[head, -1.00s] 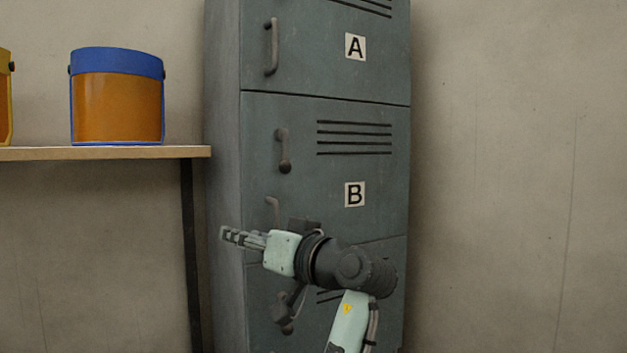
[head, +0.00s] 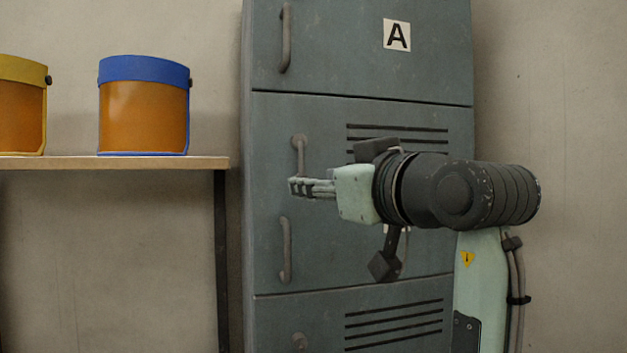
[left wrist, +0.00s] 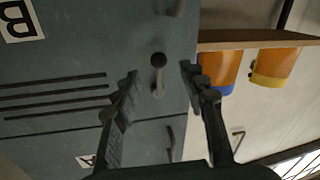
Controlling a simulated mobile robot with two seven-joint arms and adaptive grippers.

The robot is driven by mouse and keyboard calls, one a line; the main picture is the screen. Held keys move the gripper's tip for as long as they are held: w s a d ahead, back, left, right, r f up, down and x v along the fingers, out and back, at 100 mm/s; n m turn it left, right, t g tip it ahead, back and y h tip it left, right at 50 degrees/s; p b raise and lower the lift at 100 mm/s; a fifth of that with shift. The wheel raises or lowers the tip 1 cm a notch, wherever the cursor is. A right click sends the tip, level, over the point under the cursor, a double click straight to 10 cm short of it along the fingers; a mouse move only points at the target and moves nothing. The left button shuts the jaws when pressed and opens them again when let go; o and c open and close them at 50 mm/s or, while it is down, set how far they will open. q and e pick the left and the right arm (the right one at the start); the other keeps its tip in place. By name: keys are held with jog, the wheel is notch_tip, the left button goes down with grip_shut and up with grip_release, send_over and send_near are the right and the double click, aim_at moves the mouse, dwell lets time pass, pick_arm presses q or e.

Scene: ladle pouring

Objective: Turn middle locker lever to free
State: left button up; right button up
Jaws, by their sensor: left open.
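The middle locker door, marked B (left wrist: 22,20), is grey-green. Its dark lever (head: 299,150) stands upright on the door's left side in the head view, its lower part hidden behind my fingers. My arm covers most of the B label. My right gripper is out of view.
Door B's handle (head: 285,250) is below the lever. Door A's handle (head: 286,38) is above. The lower locker's lever (head: 299,342) shows at the bottom. A wooden shelf (head: 130,163) at left holds a blue visor (head: 145,105) and a yellow visor (head: 22,105).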

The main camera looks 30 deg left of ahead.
aim_at(284, 162)
pick_arm(q)
jog(key=shift+x, duration=2.35)
jog(key=shift+c, duration=0.4)
jog(key=shift+d, duration=0.1)
grip_shut()
